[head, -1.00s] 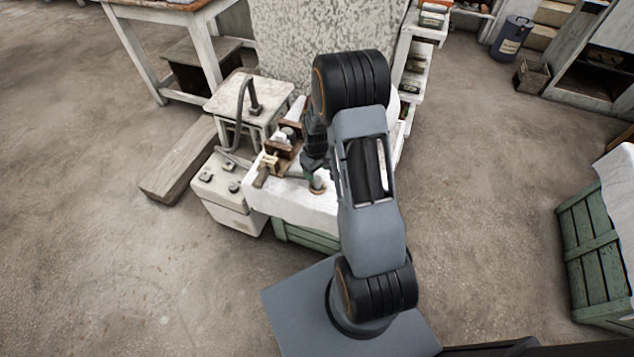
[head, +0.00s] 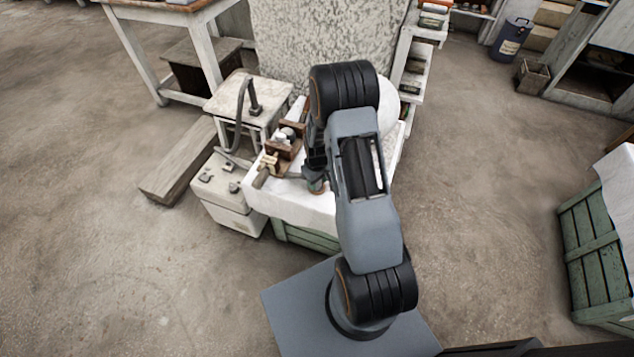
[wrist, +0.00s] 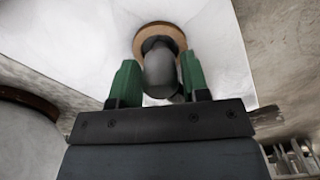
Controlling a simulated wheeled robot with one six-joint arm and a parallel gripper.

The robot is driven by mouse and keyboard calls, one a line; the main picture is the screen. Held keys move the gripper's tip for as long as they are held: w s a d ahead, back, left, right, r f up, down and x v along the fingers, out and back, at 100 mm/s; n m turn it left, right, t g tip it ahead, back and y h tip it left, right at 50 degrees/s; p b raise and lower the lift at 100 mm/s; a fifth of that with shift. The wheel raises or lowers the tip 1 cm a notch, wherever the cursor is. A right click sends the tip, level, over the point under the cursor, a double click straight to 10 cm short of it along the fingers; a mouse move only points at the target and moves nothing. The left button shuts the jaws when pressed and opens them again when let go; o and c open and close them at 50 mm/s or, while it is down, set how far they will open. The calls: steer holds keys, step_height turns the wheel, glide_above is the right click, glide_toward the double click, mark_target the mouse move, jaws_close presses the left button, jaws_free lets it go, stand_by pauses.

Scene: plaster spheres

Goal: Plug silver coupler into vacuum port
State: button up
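A grey, round-ended piece (wrist: 160,72), which looks like the silver coupler, stands over a brown ring (wrist: 178,35) on a white cloth. My gripper (wrist: 161,75) has its green fingers on either side of it. Thin gaps seem to show beside the piece, so the fingers look open around it. In the head view my gripper (head: 316,184) is low over the cloth's front part, and my arm hides most of this spot. A white box with dark fittings (head: 222,180) stands to the left. I cannot tell which fitting is the vacuum port.
A wooden clamp-like device (head: 283,150) stands on the cloth left of my gripper. A curved grey hose (head: 240,110) rises by a white stool (head: 225,97). A white sphere (head: 388,100) is partly hidden behind my arm. The floor at left is clear beyond a plank (head: 175,165).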

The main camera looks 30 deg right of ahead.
steer(key=c, duration=0.6)
steer(key=shift+r, duration=0.15)
